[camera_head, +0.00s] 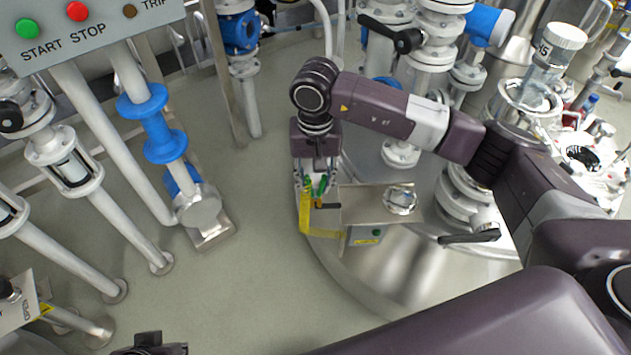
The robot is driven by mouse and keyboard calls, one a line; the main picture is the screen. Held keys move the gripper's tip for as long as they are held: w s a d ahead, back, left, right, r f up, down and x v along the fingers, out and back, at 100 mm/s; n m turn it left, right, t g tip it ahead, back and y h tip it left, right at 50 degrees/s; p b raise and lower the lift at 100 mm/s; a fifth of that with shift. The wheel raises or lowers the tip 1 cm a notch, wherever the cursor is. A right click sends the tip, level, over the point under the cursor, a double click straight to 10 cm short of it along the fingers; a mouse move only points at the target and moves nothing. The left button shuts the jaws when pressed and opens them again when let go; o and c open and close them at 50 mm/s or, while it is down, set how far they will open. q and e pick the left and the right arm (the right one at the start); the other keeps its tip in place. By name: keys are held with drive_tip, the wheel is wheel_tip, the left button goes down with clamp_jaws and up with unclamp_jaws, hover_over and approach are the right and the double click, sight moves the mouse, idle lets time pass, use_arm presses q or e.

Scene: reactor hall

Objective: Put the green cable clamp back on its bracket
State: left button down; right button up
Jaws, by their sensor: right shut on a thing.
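My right gripper (317,190) points down in the middle of the view, at the left end of a small metal shelf. It is shut on the green cable clamp (322,184), of which small green parts show between and beside the fingers. The rest of the clamp is hidden by the fingers. A yellow strip (305,213) hangs just left of and below the fingertips. I cannot tell the bracket apart from the shelf edge, or whether the clamp touches it. Only a dark part of my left gripper (150,346) shows at the bottom edge; its fingers are out of sight.
The metal shelf (360,208) carries a round shiny piece (400,199). A large steel vessel (395,270) stands below it. Pipes and valves stand at left and behind. A START/STOP panel (85,28) is at top left. The floor (235,270) left of the vessel is clear.

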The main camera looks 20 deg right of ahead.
drive_tip(key=shift+f, duration=0.15)
drive_tip(key=o, duration=1)
drive_tip(key=shift+o, duration=0.2)
wheel_tip(320, 180, up, 12)
idle(0.5)
